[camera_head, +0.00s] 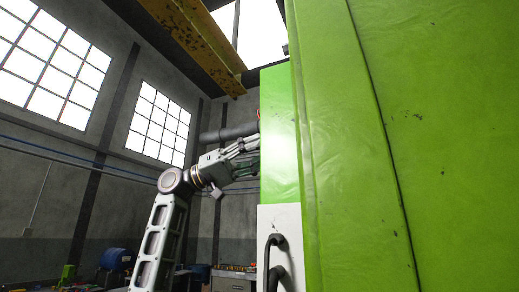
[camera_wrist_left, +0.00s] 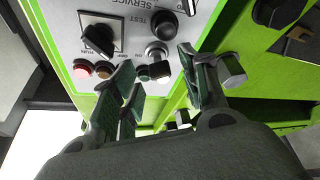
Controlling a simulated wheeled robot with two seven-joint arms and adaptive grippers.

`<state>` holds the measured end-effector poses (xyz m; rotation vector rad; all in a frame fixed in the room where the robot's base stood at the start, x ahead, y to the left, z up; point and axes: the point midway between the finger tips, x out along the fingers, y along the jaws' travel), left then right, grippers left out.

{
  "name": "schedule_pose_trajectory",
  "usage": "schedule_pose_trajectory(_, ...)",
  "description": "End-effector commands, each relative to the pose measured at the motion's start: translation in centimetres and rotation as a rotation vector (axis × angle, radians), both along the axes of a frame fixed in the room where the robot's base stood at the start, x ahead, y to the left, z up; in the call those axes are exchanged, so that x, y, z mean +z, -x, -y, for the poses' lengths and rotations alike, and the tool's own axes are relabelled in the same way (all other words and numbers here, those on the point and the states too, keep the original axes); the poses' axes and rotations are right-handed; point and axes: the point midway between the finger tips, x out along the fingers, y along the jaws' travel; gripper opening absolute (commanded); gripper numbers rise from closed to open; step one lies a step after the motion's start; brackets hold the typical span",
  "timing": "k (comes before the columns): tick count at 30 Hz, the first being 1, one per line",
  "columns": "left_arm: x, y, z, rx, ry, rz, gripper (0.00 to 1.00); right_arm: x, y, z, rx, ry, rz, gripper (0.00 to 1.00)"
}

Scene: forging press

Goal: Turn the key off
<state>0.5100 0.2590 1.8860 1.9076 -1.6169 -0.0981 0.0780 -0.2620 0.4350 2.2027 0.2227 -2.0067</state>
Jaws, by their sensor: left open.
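The grey control panel (camera_wrist_left: 130,20) fills the upper wrist view, its lettering upside down. My right gripper is not in view.
The panel carries a black selector knob (camera_wrist_left: 98,38), a black round knob (camera_wrist_left: 163,24), a red button (camera_wrist_left: 82,67) and an orange button (camera_wrist_left: 103,69). The green press (camera_head: 440,130) fills the head view's right side. A white panel with black handles (camera_head: 275,250) is below.

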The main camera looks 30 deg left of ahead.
Motion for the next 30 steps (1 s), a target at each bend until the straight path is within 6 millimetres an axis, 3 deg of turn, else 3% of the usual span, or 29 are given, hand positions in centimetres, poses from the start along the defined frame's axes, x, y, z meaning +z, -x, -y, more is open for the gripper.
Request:
schedule_pose_trajectory(14, 0.25, -0.19, 0.84, -0.001, -0.001, 0.0, 0.45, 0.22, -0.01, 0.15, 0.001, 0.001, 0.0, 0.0)
schedule_pose_trajectory(24, 0.24, -0.2, 0.81, -0.001, -0.001, 0.0, 0.01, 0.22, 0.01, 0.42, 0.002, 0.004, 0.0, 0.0)
schedule_pose_trajectory(30, 0.24, -0.2, 0.81, 0.0, -0.001, -0.005, 0.0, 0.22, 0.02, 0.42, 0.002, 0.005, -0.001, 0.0)
